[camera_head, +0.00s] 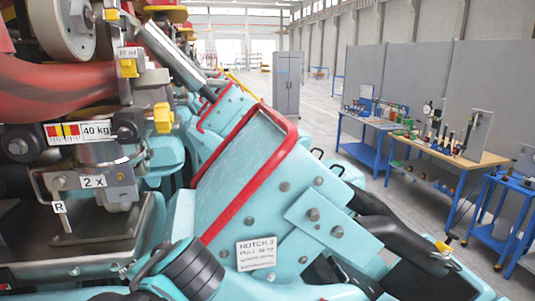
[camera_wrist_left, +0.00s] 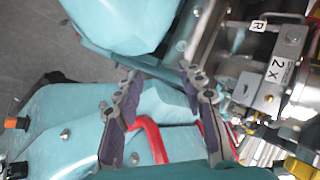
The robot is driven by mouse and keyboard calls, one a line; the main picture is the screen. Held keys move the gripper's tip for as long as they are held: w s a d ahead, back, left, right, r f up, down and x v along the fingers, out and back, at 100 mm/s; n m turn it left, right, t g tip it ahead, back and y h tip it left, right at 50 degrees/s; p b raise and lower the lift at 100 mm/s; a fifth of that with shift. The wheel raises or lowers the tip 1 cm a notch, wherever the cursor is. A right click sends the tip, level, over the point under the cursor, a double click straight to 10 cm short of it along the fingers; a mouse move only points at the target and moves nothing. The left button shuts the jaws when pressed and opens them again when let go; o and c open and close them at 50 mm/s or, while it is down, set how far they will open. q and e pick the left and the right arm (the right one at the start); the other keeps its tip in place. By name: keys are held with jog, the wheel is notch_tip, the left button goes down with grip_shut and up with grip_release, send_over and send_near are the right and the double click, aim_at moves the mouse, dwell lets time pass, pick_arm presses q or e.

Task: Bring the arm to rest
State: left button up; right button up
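My left gripper (camera_wrist_left: 163,100) shows in the left wrist view with its two dark, purple-padded fingers apart. I see nothing held between them. A teal coaster car body (camera_wrist_left: 60,125) with a red bar (camera_wrist_left: 152,138) lies beyond and below the fingers; I cannot tell whether they touch it. In the head view the teal car (camera_head: 240,180) fills the middle, with a red rim (camera_head: 240,185) and a plate (camera_head: 256,253) reading NOTCH 3. A dark cylindrical part (camera_head: 190,272) at the bottom left may be my arm. My right gripper does not show in either view.
Machinery with a 40 kg plate (camera_head: 96,129) and a 2 X plate (camera_head: 93,181) stands close at the left. A wooden-topped bench (camera_head: 490,158) with tools and a blue bench (camera_head: 365,155) stand at the right. A grey cabinet (camera_head: 287,82) is at the back. Open floor (camera_head: 325,115) lies between.

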pick_arm(q)
jog(key=s+d+f+n+h+b, duration=0.1)
jog(key=f+b, duration=0.5)
jog(key=f, duration=0.9)
jog(key=s+d+f+n+h+b, duration=0.2)
jog(key=f+b, duration=0.5)
jog(key=f, duration=0.8)
jog(key=s+d+f+n+t+h+b, duration=0.1)
jog(key=f+b, duration=0.5)
jog(key=f, duration=0.9)
jog(key=d+n+h, duration=0.1)
jog(key=d+h, duration=0.1)
jog(key=h, duration=0.1)
jog(key=shift+s+f+h+b, duration=0.3)
jog(key=shift+s+h+b, duration=0.05)
jog(key=shift+h, duration=0.05)
jog(key=shift+d, duration=0.1)
